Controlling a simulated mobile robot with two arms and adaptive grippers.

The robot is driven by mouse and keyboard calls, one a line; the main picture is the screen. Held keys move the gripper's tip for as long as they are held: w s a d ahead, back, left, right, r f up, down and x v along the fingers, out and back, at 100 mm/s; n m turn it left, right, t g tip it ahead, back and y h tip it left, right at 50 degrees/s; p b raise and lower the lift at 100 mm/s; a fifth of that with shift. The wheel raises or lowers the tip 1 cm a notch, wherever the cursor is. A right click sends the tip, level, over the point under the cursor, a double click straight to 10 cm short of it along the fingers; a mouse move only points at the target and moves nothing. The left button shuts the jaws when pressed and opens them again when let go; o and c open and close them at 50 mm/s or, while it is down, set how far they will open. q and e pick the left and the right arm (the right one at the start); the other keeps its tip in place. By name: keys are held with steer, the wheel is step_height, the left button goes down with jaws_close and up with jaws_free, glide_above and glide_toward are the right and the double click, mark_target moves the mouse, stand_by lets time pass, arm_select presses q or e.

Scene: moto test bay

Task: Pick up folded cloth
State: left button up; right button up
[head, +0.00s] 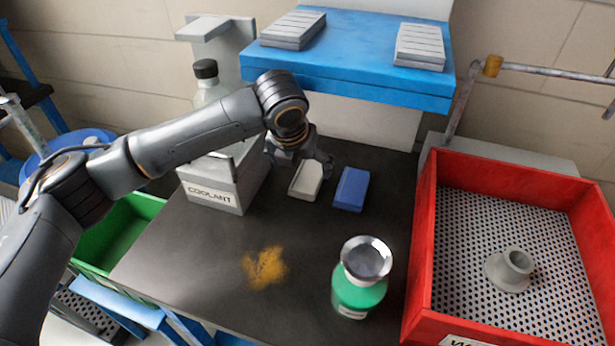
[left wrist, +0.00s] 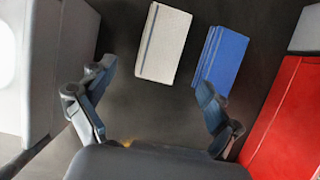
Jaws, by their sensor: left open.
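Two small folded-looking rectangles lie side by side on the dark bench: a white one with a blue stripe (head: 306,181) and a blue one with layered edges (head: 351,189). In the left wrist view the white one (left wrist: 163,43) lies just ahead of the fingertips, between their lines, and the blue one (left wrist: 221,60) lies ahead of the right finger. My left gripper (head: 299,160) is open and empty, over the back of the bench by the white piece; its fingers (left wrist: 155,80) are spread wide. The far end of the white piece is partly hidden by the gripper in the head view. My right gripper is not in view.
A grey COOLANT box (head: 213,193) with a bottle stands left of the gripper. A red bin (head: 423,250) stands at right. A green jar with a metal funnel top (head: 358,290) stands in front. A yellow stain (head: 264,267) marks the bench. A blue shelf (head: 345,75) overhangs behind.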

mark_target(305, 179)
arm_select(q)
steer(key=x, duration=0.5)
steer(key=shift+w+f, duration=0.1)
steer(key=shift+f, duration=0.15)
steer(key=shift+w+f, duration=0.25)
steer(key=shift+f, duration=0.2)
steer(key=c, duration=1.1)
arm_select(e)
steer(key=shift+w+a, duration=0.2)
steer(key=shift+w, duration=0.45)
